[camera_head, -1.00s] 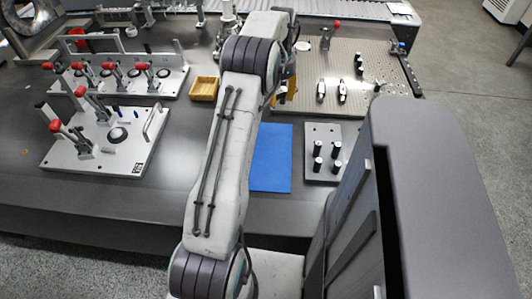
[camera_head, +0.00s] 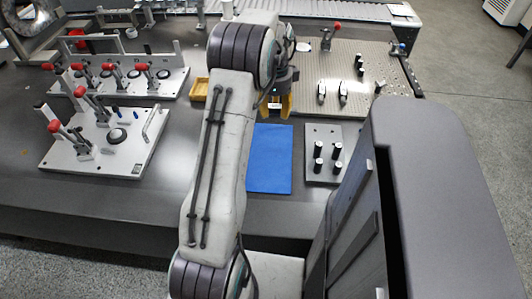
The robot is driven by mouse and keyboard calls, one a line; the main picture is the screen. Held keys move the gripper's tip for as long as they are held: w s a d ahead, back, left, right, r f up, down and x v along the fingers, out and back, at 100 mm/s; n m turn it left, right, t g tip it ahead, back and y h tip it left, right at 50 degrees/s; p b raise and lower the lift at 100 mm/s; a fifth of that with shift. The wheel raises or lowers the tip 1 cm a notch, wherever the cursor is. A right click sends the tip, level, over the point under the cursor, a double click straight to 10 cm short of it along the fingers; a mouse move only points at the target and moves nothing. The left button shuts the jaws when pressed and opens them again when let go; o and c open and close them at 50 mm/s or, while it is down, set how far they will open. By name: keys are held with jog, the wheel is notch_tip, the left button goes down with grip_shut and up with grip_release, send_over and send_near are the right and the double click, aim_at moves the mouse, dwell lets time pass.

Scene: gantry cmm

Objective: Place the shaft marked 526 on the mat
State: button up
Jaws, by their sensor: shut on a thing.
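The blue mat (camera_head: 270,158) lies flat on the dark table, right of my arm, with no object seen on its visible part. My gripper (camera_head: 281,105), with yellowish fingers, is just beyond the mat's far edge, pointing down. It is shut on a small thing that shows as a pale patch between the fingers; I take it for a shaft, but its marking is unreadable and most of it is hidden. Several dark upright shafts or pegs stand on the grey plate (camera_head: 322,175) right of the mat. No number 526 can be read anywhere.
A perforated plate (camera_head: 350,62) with several small fixtures lies behind the grey plate. Clamp fixtures with red knobs (camera_head: 88,155) fill the left of the table. The table's front strip is bare.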

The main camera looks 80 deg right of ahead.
jog(key=b, duration=0.1)
send_over(266, 156)
notch_tip(266, 156, down, 5)
jog(key=shift+a+f, duration=0.1)
jog(key=shift+f, duration=0.1)
jog(key=shift+f+b, duration=0.35)
jog(key=shift+f, duration=1.6)
jog(key=shift+f, duration=0.1)
jog(key=o, duration=1.2)
notch_tip(266, 156, up, 12)
jog(key=p, duration=0.1)
jog(key=shift+a+p, duration=0.25)
jog(key=shift+p, duration=0.05)
